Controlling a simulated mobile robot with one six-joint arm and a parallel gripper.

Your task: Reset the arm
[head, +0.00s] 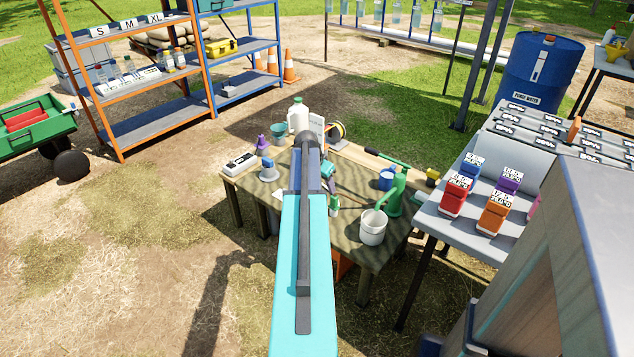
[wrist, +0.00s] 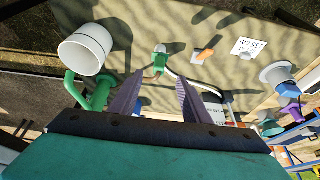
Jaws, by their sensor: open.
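My teal arm (head: 302,265) reaches out over the wooden table (head: 350,245) in the head view. My gripper (wrist: 160,76) shows in the wrist view with its two grey-purple fingers spread apart and nothing between them. It is above the tabletop, pointing toward a small white and green item (wrist: 160,58) that stands apart from the fingers. In the head view my arm hides most of the gripper and part of the table's middle.
The table holds a white bucket (head: 373,229), a green pump-like item (head: 396,196), a blue cup (head: 387,179), a white jug (head: 298,117) and a teal cup (head: 278,133). A grey table (head: 450,225) with coloured boxes stands right. Shelves (head: 150,122) stand left. Left foreground ground is clear.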

